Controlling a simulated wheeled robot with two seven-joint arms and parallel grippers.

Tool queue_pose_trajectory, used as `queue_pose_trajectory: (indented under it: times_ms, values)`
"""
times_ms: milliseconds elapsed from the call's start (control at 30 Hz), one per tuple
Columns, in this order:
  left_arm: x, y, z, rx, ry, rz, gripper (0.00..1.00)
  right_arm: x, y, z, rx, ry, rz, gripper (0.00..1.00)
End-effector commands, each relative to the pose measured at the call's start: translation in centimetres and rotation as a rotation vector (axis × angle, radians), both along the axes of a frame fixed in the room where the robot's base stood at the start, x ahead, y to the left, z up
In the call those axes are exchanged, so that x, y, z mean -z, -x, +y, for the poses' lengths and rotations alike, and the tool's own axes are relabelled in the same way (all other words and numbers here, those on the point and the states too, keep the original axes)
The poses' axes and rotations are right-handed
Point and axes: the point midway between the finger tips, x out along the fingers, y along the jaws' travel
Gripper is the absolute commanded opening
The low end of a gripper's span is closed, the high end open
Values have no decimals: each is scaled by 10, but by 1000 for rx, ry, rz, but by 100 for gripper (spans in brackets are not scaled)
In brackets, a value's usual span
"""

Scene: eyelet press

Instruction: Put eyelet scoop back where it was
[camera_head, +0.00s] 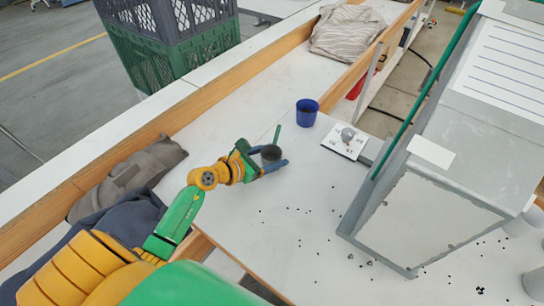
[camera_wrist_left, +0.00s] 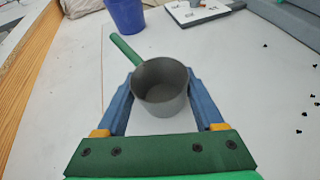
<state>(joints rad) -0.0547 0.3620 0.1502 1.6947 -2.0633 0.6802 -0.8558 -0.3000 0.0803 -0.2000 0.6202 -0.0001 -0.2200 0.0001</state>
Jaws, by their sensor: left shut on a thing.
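The eyelet scoop is a grey round cup with a green handle (camera_wrist_left: 162,88); in the head view its dark cup (camera_head: 271,153) sits at the end of my left arm. My left gripper (camera_wrist_left: 160,92) has its two blue fingers closed on either side of the cup. The scoop's handle points away from the gripper, up and to the left in the wrist view. In the head view the left gripper (camera_head: 272,163) is over the white table, near its left part. I cannot tell how high the scoop is above the table. My right gripper is not in view.
A blue cup (camera_head: 307,112) stands beyond the scoop. A white plate with a grey knob (camera_head: 346,140) lies right of it. A large grey machine (camera_head: 430,200) fills the right. Small dark eyelets (camera_head: 309,211) are scattered on the table (camera_head: 240,220). Cloths lie at the left.

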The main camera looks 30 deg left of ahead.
Motion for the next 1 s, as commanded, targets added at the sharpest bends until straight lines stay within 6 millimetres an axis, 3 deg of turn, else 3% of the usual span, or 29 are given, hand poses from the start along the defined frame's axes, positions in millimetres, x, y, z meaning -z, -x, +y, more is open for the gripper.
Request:
queue_pose_trajectory:
  times_ms: [233,267,367,700,1000]
  values:
    - [3,0,0,1,0,0,10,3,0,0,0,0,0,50]
    - [2,0,0,1,0,1,75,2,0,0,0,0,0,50]
    - [2,0,0,1,0,1,100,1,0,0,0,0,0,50]
    - [-2,3,1,-1,-1,1,100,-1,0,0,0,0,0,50]
    - [-25,62,23,1,-3,5,100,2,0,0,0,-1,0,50]
